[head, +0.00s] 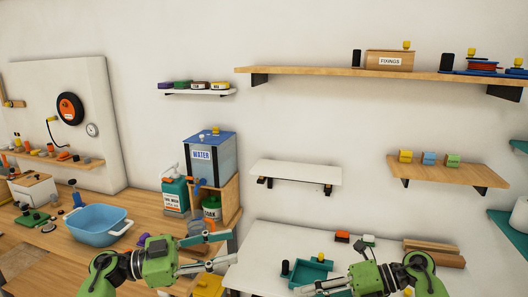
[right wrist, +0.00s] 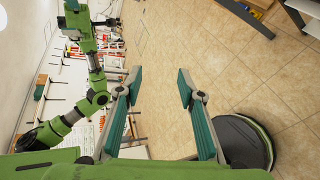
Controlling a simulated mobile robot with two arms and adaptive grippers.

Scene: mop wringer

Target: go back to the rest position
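My left gripper (head: 232,247) is in the lower middle of the head view, its two fingers apart and pointing right. Nothing shows between them. It appears in front of the wooden counter's right end and the white table. My right gripper (right wrist: 159,80) is open and empty in the right wrist view, with bare tiled floor showing between its fingers. In the head view the right gripper is at the bottom edge, in front of the white table, and is partly cut off. My left arm also shows at the left of the right wrist view.
A blue basin (head: 98,226) and a water dispenser (head: 210,160) stand on the counter (head: 140,255) at left. A teal tray (head: 308,271) and wood blocks (head: 432,247) are on the white table (head: 262,240). Wall shelves hang above, including an empty white shelf (head: 296,171).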

